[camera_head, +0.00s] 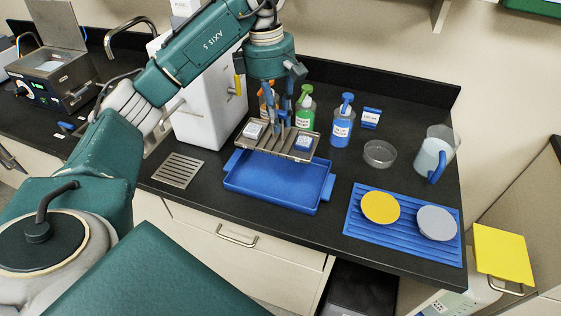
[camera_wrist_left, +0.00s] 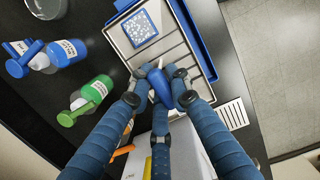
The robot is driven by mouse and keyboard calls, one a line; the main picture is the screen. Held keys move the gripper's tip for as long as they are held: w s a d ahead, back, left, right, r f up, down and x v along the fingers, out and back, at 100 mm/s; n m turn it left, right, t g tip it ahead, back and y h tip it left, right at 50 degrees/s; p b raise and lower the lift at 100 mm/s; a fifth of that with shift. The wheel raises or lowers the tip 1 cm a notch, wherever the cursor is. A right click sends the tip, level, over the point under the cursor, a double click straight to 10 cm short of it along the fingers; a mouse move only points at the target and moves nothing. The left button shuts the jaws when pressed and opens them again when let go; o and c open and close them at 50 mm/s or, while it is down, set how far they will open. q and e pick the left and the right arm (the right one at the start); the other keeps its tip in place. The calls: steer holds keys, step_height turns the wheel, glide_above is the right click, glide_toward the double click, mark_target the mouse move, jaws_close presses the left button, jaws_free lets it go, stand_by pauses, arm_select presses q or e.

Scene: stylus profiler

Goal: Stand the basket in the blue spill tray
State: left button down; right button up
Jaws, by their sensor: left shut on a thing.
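The basket (camera_head: 264,147) is a shallow grey slatted metal carrier with white-and-blue pieces at its two ends. My left gripper (camera_head: 278,122) is shut on it from above, and its fingers also show around a blue grip in the left wrist view (camera_wrist_left: 166,88). The basket (camera_wrist_left: 178,48) looks nearly level. The blue spill tray (camera_head: 268,186) lies on the black bench, and the basket is above its back part, seemingly clear of its floor. The basket and arm hide the tray's back edge. My right gripper is not in view.
Green (camera_head: 304,108) and blue (camera_head: 342,126) bottles stand close behind and right. A white machine (camera_head: 208,115) stands at the left, with a slotted metal plate (camera_head: 178,170) before it. A glass dish (camera_head: 380,153), jug (camera_head: 433,152) and blue mat (camera_head: 402,238) are right.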

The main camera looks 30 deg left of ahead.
mark_target(279, 139)
arm_select(q)
step_height(279, 139, down, 3)
steer(key=shift+s+r, duration=0.1)
steer(key=shift+r, duration=0.05)
steer(key=f, duration=0.1)
steer(key=f+p, duration=0.1)
steer(key=f, duration=0.2)
steer(key=shift+w+f+p, duration=0.2)
steer(key=shift+w+p, duration=0.1)
step_height(279, 139, down, 7)
steer(key=shift+r+p, duration=0.2)
steer(key=shift+p, duration=0.65)
steer(key=shift+f, duration=0.1)
steer(key=c, duration=1.6)
jaws_free()
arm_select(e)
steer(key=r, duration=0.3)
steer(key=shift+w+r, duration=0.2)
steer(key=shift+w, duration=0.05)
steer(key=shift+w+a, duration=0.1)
